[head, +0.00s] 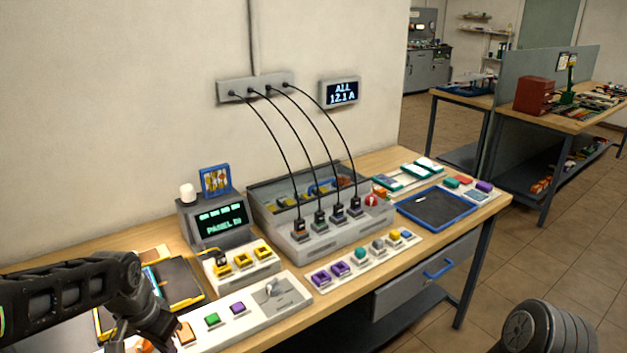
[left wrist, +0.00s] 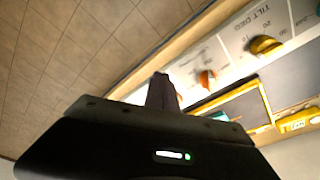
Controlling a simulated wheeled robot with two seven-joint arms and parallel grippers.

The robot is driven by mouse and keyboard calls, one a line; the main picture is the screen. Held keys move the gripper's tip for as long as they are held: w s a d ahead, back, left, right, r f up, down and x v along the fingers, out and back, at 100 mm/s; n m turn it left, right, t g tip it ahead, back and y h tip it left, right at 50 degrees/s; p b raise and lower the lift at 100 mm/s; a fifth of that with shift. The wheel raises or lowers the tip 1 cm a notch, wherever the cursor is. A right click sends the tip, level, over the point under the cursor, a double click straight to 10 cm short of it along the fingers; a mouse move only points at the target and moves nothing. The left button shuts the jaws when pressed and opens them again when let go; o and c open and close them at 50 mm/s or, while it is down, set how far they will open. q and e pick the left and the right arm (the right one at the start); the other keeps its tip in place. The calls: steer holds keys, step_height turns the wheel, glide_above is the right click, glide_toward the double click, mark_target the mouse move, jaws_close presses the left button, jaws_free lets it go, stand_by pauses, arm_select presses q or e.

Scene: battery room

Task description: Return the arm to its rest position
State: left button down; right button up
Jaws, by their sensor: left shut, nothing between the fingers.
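My left arm (head: 70,295) comes in from the left edge in the head view, over the left end of the wooden workbench (head: 375,275). My left gripper (head: 170,335) points down near the bench's front left, close to a white button panel (head: 290,293). In the left wrist view its fingers (left wrist: 163,92) are together and hold nothing. The bench edge and a strip marked "TILT DEG" (left wrist: 262,20) lie beyond them. My right gripper is out of view; a dark rounded part of my own body shows at the lower right of the head view.
A dark tray with a yellow edge (head: 180,283) lies by my left arm. A panel display (head: 222,220), a charger box with several plugged cables (head: 300,245) and a blue-rimmed tray (head: 437,208) stand along the bench. Tiled floor (head: 540,262) is open at right.

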arm_select(q)
steer(key=w+d+f+n+t+h, duration=0.1)
steer(key=d+f+n+t+h, duration=0.2)
steer(key=d+f, duration=1.15)
steer(key=s+d+f+n+g, duration=0.1)
steer(key=s+d+f, duration=0.3)
steer(key=s+f, duration=0.4)
steer(key=s+d+f+n+g, duration=0.1)
steer(key=s+d+f+g, duration=0.2)
steer(key=s+f, duration=0.5)
steer(key=s+d, duration=0.1)
steer(key=s, duration=0.4)
steer(key=shift+d+f+g+h, duration=0.25)
steer(key=shift+d+g+h, duration=0.05)
steer(key=shift+d+g, duration=0.1)
